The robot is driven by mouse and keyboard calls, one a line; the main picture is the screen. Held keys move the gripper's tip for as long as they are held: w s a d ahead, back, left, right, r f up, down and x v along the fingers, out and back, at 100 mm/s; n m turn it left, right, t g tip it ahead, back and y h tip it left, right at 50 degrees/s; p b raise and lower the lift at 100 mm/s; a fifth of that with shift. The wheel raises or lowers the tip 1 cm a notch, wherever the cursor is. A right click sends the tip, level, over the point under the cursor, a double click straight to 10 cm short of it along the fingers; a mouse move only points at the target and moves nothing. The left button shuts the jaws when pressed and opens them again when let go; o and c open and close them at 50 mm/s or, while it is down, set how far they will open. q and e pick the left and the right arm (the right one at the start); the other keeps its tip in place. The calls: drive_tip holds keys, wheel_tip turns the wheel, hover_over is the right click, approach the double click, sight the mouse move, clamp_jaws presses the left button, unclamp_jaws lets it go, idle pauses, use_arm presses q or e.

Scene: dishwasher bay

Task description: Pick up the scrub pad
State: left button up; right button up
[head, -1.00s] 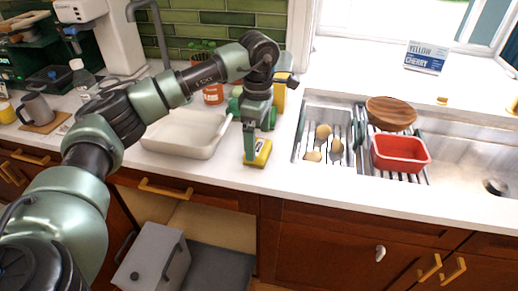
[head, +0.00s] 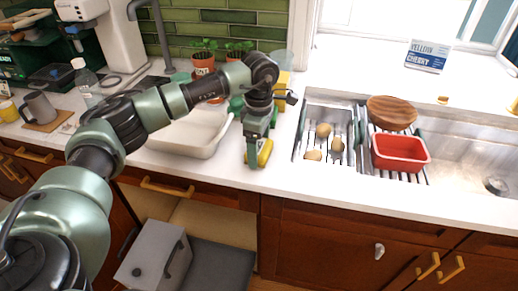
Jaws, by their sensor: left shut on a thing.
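The scrub pad (head: 265,152) is a small yellow block near the counter's front edge, between the white basin and the sink. My left gripper (head: 256,158) points down and is shut on it. The finger nearest the camera covers part of the pad. I cannot tell whether the pad is clear of the counter. My right gripper is not in view.
A white basin (head: 182,138) stands just left of the gripper. The sink with a drying rack (head: 312,127), a red tub (head: 400,152) and a round wooden board (head: 391,112) is to the right. Potted plants (head: 203,63) stand behind. An open drawer (head: 202,217) is below.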

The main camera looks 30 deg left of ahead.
use_arm(q)
wheel_tip(320, 180, up, 15)
drive_tip(key=b, duration=0.2)
wheel_tip(320, 180, up, 5)
hover_over(259, 146)
drive_tip(key=shift+p, duration=0.45)
